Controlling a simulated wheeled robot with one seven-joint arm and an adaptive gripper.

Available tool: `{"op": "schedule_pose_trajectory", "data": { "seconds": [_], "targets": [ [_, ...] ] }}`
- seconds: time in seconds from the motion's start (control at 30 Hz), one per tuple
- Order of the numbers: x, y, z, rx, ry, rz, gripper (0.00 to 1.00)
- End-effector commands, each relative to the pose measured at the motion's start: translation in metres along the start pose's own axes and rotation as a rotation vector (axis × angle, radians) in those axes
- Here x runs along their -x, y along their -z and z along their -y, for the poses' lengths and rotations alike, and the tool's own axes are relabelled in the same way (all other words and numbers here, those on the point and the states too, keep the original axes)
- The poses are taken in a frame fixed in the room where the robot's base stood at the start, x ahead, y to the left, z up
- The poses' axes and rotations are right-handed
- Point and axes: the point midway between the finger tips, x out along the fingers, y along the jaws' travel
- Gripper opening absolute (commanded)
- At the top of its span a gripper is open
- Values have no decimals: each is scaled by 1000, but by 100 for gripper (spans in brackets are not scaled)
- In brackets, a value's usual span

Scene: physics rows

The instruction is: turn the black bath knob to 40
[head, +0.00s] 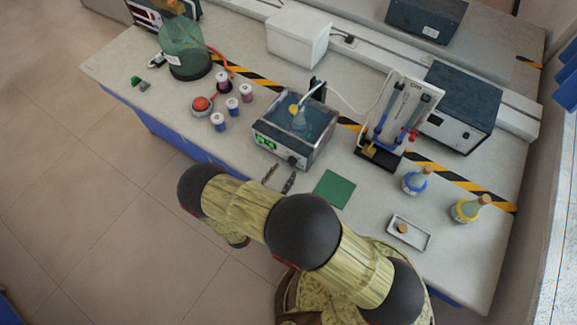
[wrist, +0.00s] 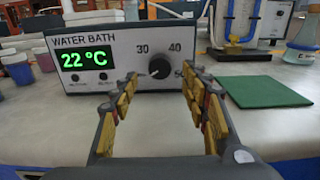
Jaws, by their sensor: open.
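The black bath knob (wrist: 160,68) is on the front panel of the water bath (wrist: 112,48), with a dial marked 30, 40 and 50 around it. It also shows small in the head view (head: 292,160). The pointer's exact setting is too small to read. The green display (wrist: 84,59) reads 22 °C. My gripper (wrist: 160,77) is open and empty, with one finger on each side of the knob in the wrist view. In the head view my gripper (head: 280,177) is in front of the panel, and a gap to the knob seems to remain.
A green mat (head: 334,189) lies right of my gripper. Several small jars (head: 232,106) stand left of the bath. A glass apparatus on a stand (head: 395,115) is to the right. The bench in front of the panel is clear.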

Motion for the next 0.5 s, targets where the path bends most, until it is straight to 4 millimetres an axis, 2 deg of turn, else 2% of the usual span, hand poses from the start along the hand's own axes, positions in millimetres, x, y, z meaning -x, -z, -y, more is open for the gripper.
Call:
{"op": "schedule_pose_trajectory", "data": {
  "seconds": [0.03, 0.2, 0.5],
  "targets": [
    [-9, 0, 1, 0, 4, 0, 46],
    [-30, 0, 1, -1, 3, 0, 46],
    [-40, 0, 0, -1, 0, 0, 46]
  ]
}}
